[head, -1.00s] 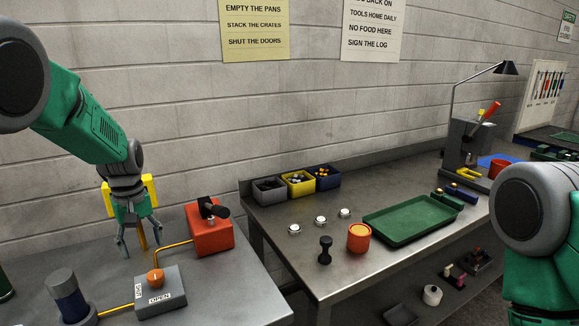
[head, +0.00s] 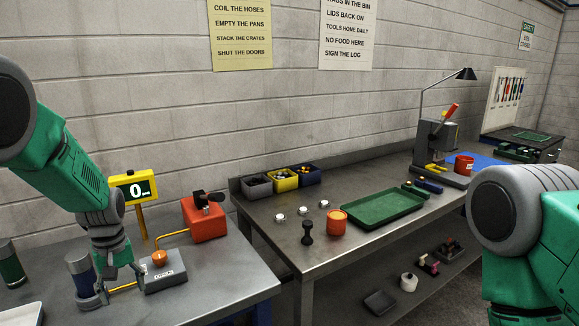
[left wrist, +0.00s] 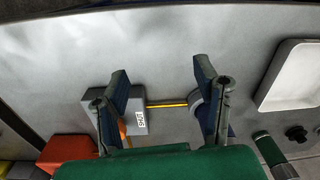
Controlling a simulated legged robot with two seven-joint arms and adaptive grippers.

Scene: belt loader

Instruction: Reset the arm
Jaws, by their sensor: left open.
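My left arm comes in from the left and its gripper (head: 121,284) hangs low over the left table, fingers pointing down. It is open and I see nothing between its fingers. It stands just left of the grey valve box (head: 168,277) with the orange knob (head: 160,258), overlapping the blue cylinder (head: 82,280) in the head view. In the left wrist view the open fingers (left wrist: 163,82) are spread over the table, with the valve box (left wrist: 132,108) beside the left finger. My right arm shows at the right edge; its gripper is out of view.
The right bench holds bins, a green tray (head: 383,210) and a red can (head: 337,223). A gap separates the two tables.

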